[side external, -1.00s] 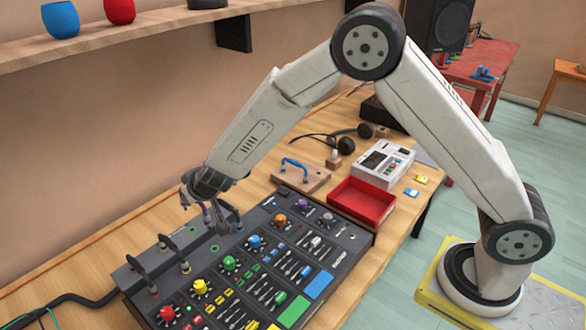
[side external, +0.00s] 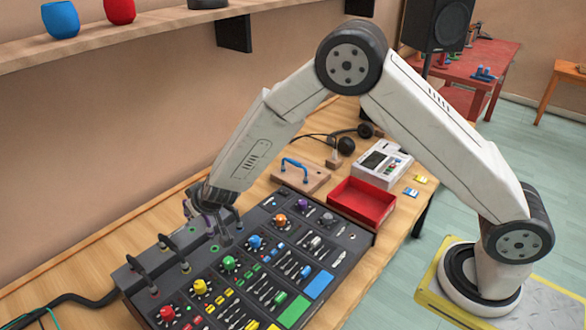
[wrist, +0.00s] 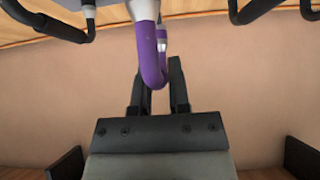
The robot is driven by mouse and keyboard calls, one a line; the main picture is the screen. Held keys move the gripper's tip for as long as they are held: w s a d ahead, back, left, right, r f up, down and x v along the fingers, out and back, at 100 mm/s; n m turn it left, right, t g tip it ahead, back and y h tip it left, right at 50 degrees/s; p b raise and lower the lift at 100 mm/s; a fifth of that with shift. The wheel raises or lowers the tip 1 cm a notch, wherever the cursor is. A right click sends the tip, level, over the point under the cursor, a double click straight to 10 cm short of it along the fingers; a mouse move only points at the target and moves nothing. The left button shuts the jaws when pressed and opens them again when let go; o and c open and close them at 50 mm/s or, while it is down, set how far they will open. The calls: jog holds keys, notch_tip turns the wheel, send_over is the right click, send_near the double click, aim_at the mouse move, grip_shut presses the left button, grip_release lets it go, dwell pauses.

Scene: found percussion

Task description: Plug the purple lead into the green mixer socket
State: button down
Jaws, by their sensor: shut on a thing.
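The purple lead (wrist: 151,62) is a curved purple cable. In the wrist view it runs between the fingers of my gripper (wrist: 160,88), which is shut on it. In the side view my gripper (side external: 221,229) is low over the back edge of the mixer (side external: 300,240), tilted down. A small green-ringed socket (side external: 215,249) shows on the mixer's rear strip, just below the fingers. The lead's plug tip is hidden or too small to make out in the side view, so I cannot tell whether it touches the socket.
Dark arched leads (side external: 168,242) stand in sockets left of my gripper. Coloured knobs, including a green knob (side external: 229,263), rise in front. A red tray (side external: 362,202), a wooden block with a blue handle (side external: 301,176) and a white device (side external: 384,160) stand to the right.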

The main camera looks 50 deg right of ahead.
aim_at(208, 217)
jog(key=shift+f, duration=1.05)
jog(key=shift+f, duration=1.45)
dwell(1.2)
jog(key=c, duration=0.5)
grip_release()
jog(key=shift+s+r, duration=0.1)
jog(key=shift+v, duration=3.7)
jog(key=shift+s, duration=0.1)
